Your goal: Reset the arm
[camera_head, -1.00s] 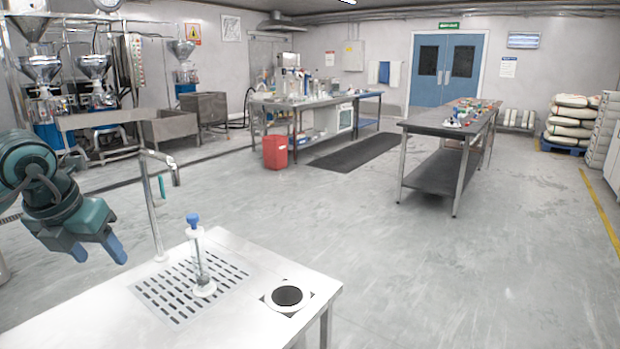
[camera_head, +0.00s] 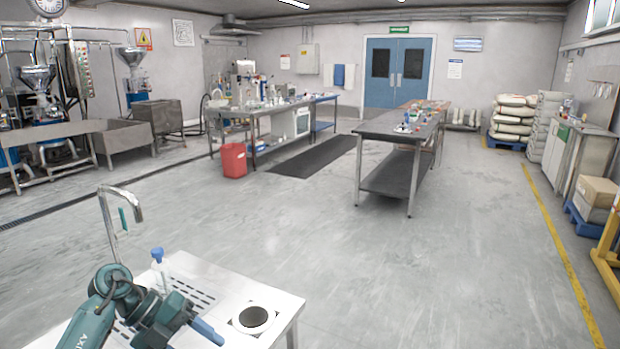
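My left arm comes in from the lower left in the head view. Its gripper (camera_head: 208,332) is low over the front of the white table (camera_head: 275,292). One blue finger shows clearly, pointing down and to the right. The other finger is not clear, so I cannot tell how wide the gripper is. No held thing shows. The arm hides part of the slotted drain and the lower part of a clear bottle with a blue cap (camera_head: 158,256). My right gripper is not in view.
A white round piece with a dark centre (camera_head: 252,318) is on the table, right of the gripper. A metal tap (camera_head: 118,215) rises at the table's back left. A red bin (camera_head: 233,160) and two long workbenches stand farther back. The floor right of the table is clear.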

